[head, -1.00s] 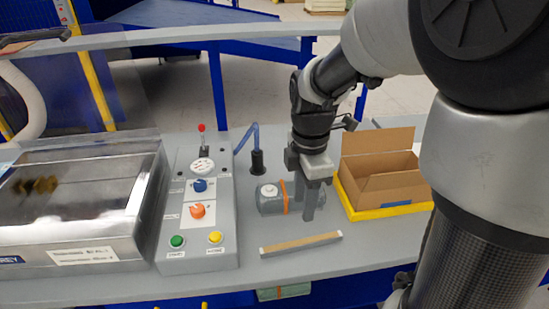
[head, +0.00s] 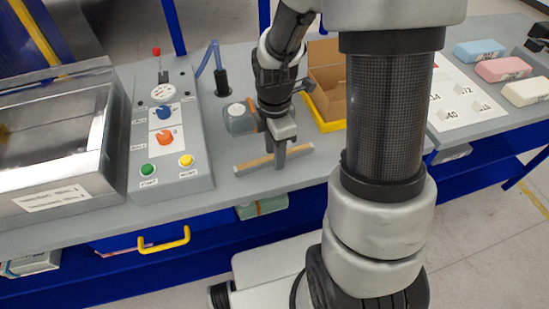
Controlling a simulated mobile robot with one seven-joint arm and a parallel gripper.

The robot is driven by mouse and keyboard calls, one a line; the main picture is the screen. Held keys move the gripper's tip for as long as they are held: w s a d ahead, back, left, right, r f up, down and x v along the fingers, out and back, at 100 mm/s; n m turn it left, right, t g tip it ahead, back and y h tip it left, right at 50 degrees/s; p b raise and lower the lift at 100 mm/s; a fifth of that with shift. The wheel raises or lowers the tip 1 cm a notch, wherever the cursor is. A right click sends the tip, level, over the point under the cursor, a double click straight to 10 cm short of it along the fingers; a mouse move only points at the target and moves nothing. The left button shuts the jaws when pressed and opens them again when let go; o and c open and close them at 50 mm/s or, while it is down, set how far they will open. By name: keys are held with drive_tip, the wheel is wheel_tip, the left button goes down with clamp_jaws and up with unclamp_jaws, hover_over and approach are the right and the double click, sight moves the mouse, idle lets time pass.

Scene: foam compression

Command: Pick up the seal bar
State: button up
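The seal bar (head: 254,166), a thin tan strip with pale grey ends, lies on the grey worktop near its front edge in the head view. My gripper (head: 280,164) points down at the bar, and its fingers overlap the bar right of its middle. The fingers hide that part of the bar. I cannot tell whether they are around it, touching it or just above it, nor how far apart they are.
A control panel (head: 158,186) with knobs and buttons stands left of the bar, beside a metal chamber (head: 42,160). Behind my gripper are a grey block (head: 238,124) and a cardboard box (head: 326,75) in a yellow tray. Coloured foam blocks (head: 503,69) lie at the right.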

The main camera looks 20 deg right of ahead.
clamp_jaws()
